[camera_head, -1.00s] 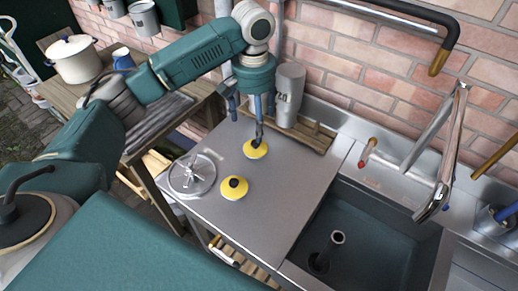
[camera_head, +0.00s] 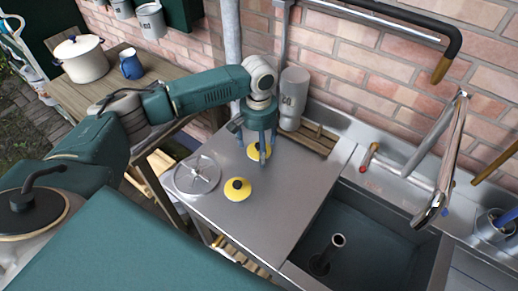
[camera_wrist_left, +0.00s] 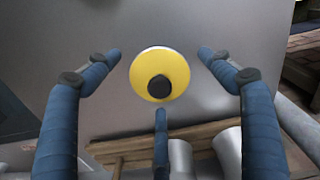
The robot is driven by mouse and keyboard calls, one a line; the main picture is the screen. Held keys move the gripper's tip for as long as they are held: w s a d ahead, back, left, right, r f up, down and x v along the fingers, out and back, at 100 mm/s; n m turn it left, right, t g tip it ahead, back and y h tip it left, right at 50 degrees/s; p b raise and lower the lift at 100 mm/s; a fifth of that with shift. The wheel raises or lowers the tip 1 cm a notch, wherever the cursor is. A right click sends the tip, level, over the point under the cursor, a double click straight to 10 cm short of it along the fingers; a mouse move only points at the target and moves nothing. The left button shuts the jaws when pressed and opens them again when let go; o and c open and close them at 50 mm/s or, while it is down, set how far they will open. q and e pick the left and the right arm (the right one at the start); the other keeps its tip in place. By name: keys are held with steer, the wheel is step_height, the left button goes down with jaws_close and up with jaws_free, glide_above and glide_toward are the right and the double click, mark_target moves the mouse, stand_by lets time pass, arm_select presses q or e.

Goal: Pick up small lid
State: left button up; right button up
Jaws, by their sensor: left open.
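A yellow lid with a black knob (camera_head: 259,151) lies flat on the steel counter near the wall, partly hidden by my left gripper's fingers. My left gripper (camera_head: 262,157) is open and points down over this lid. In the left wrist view the yellow lid (camera_wrist_left: 172,65) sits between the three spread blue fingers of the gripper (camera_wrist_left: 160,75), with gaps around it. A second yellow lid with a black knob (camera_head: 238,190) lies nearer on the counter. A larger round silver lid (camera_head: 206,165) lies to its left. My right gripper is not in view.
A grey tumbler-like container (camera_head: 293,98) stands behind the gripper beside a wooden rack (camera_head: 318,140) along the brick wall. A sink (camera_head: 370,240) with a tap (camera_head: 452,150) is at the right. The counter's front (camera_head: 265,225) is clear. A white pot (camera_head: 82,62) and blue mug (camera_head: 131,66) stand on a wooden table.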

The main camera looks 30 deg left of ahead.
arm_select(q)
steer(key=shift+c, duration=0.3)
steer(key=c, duration=1.2)
steer(key=shift+r, duration=0.15)
